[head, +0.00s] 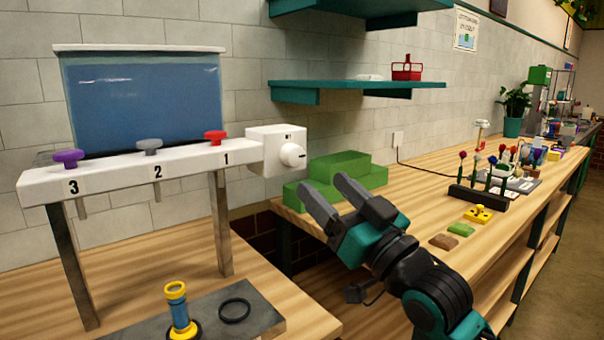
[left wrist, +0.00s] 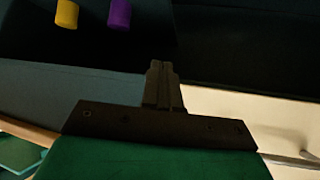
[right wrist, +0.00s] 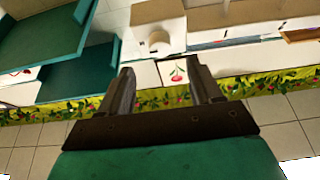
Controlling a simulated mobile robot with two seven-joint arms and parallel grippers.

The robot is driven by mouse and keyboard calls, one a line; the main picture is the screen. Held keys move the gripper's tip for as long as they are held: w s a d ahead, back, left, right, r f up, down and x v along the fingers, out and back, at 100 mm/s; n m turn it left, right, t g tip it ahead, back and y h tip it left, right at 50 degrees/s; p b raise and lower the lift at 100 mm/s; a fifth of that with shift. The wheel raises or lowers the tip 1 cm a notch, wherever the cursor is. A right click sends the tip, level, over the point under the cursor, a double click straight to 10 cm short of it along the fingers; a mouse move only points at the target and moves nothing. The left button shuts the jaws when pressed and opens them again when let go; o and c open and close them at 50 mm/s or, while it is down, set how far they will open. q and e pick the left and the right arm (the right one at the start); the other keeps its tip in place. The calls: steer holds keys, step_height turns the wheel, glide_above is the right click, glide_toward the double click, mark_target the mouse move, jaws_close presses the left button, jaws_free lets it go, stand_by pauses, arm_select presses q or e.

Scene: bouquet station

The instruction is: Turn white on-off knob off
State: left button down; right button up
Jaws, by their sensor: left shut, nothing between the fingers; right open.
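The white on-off knob (head: 292,155) is a round dial on the front of a white box (head: 262,140) at the right end of the white numbered rail. Small dark marks sit above the knob, too small to read. My right gripper (head: 320,183) is open and empty, to the right of and lower than the knob, apart from it. In the right wrist view its open fingers (right wrist: 160,70) point toward a white box with a round white part (right wrist: 158,40); I cannot tell if this is the knob. My left gripper (left wrist: 164,72) is shut and empty, outside the head view.
The rail (head: 130,172) carries purple (head: 68,158), grey (head: 148,146) and red (head: 215,137) knobs below a blue water tank (head: 145,100). Green blocks (head: 345,172) lie behind my right gripper. A teal shelf (head: 345,86) hangs above. A yellow-blue nozzle (head: 178,308) stands on the lower table.

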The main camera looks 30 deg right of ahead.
mark_target(297, 159)
steer(key=p+x, duration=0.1)
steer(key=x, duration=0.6)
steer(key=shift+w, duration=0.2)
steer(key=shift+c, duration=0.3)
steer(key=c, duration=1)
